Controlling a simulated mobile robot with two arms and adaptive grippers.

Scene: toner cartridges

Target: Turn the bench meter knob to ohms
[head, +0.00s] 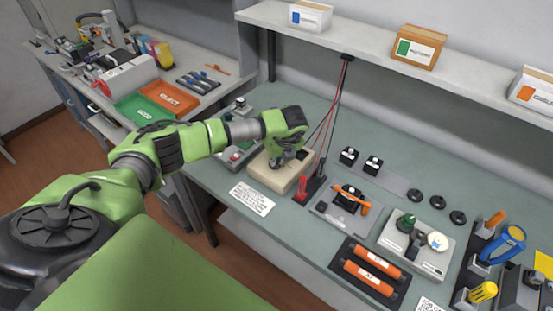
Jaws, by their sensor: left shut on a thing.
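The bench meter (268,179) is a low beige box on the grey-green bench top. My left arm reaches in from the left, and my left gripper (284,161) points down onto the top of the meter. The gripper is shut at the place where the knob would be. The knob itself is hidden by the fingers, so its pointing direction and the dial marks cannot be read. My right gripper is not in view.
Red and black probes (303,187) stand just right of the meter, with leads running up to the shelf (390,65). A printed card (252,198) lies in front. Orange toner cartridges (372,276) and tool holders fill the bench's right side.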

